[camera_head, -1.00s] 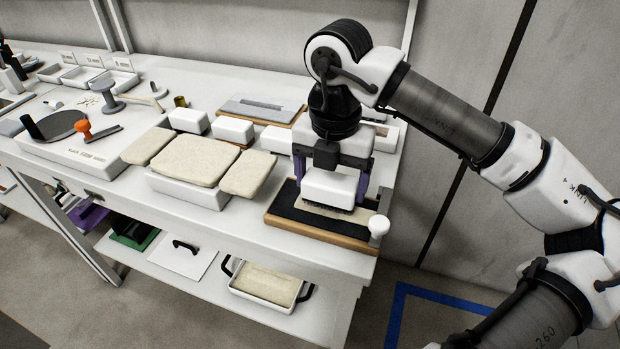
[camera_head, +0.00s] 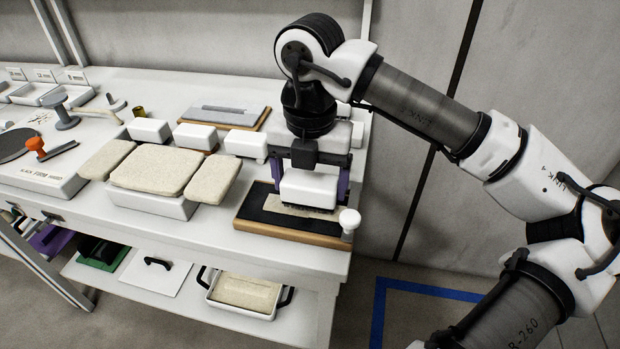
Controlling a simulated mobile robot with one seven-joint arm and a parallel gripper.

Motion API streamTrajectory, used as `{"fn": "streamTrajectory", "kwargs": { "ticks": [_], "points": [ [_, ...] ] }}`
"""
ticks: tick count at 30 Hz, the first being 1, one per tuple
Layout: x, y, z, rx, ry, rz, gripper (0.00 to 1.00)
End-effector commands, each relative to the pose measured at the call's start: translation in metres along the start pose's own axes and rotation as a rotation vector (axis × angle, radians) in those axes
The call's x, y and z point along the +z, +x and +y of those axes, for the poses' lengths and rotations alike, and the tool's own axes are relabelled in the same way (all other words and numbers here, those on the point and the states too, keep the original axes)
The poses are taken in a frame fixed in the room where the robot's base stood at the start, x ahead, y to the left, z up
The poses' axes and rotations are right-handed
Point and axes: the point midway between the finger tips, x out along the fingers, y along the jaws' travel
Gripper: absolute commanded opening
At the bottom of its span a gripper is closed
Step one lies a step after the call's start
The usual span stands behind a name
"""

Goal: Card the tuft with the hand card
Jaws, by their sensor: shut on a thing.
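My gripper (camera_head: 309,179) is shut on the hand card (camera_head: 308,188), a white block with dark bristles underneath. Its purple fingers grip the block's two sides. The card is over the right part of a black pad on a wooden board (camera_head: 290,236). The thin beige tuft (camera_head: 276,208) lies on the pad, its left end showing beside the card and a strip showing in front of it. The rest of the tuft is hidden under the card. The bristles look to be at the tuft, but I cannot tell how firmly they touch.
A white knob (camera_head: 349,220) stands at the board's right end. Left of the board are beige slabs (camera_head: 158,168) on a white block. Several white blocks (camera_head: 195,136) and a grey plate (camera_head: 228,115) are behind. A tray (camera_head: 240,310) sits on the lower shelf.

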Motion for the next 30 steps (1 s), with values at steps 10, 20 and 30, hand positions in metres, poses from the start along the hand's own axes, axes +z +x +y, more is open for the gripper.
{"fn": "streamTrajectory", "kwargs": {
  "ticks": [10,20,30],
  "points": [
    [0.0,0.0,0.0,0.0,0.0,0.0,0.56],
    [0.0,0.003,0.0,0.0,0.001,0.0,0.56],
    [0.0,0.013,-0.001,-0.001,0.001,0.0,0.56]
  ]
}}
